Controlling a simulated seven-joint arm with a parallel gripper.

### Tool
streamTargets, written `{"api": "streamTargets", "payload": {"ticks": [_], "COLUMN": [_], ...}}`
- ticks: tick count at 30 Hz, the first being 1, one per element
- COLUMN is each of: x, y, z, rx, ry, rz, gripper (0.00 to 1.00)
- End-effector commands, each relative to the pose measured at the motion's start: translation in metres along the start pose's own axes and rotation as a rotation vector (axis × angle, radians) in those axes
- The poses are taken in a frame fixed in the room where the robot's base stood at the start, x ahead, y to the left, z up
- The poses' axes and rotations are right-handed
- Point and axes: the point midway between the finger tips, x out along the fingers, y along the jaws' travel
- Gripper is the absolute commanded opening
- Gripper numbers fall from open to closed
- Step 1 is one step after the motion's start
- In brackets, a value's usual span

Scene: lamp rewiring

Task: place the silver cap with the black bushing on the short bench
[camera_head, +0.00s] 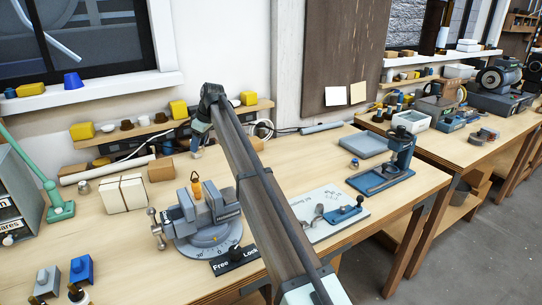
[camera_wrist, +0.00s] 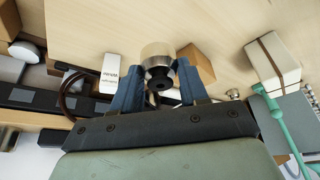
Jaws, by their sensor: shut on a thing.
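My gripper (camera_wrist: 158,84) is shut on a silver cap with a black bushing (camera_wrist: 157,70), between its blue jaws in the wrist view. The black bushing faces the wrist camera. In the head view my gripper (camera_head: 199,140) hangs over the back of the near wooden bench (camera_head: 120,235), beyond the vise, and the cap is too small there to make out clearly. A second wooden bench (camera_head: 447,153) stands at the right. I cannot tell from the pictures which bench is the short one.
A grey vise (camera_head: 205,215) holds an orange-yellow part. A blue stand (camera_head: 390,170) and a pale board (camera_head: 325,212) lie at right. Bare wood shows at front left.

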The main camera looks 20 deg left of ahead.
Motion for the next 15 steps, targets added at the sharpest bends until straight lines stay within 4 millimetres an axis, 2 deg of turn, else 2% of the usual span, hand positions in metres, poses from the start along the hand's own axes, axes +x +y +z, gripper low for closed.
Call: {"api": "streamTargets", "payload": {"ticks": [4,8,11,15], "x": [-0.005,-0.013,-0.024,-0.041], "y": [0.007,0.028,0.052,0.087], "z": [0.007,0.029,0.058,0.106], "rx": [0.01,0.039,0.075,0.133], "ry": [0.0,0.0,-0.001,-0.002], "rz": [0.004,0.016,0.03,0.052], "gripper": [0.09,0.09,0.09,0.09]}}
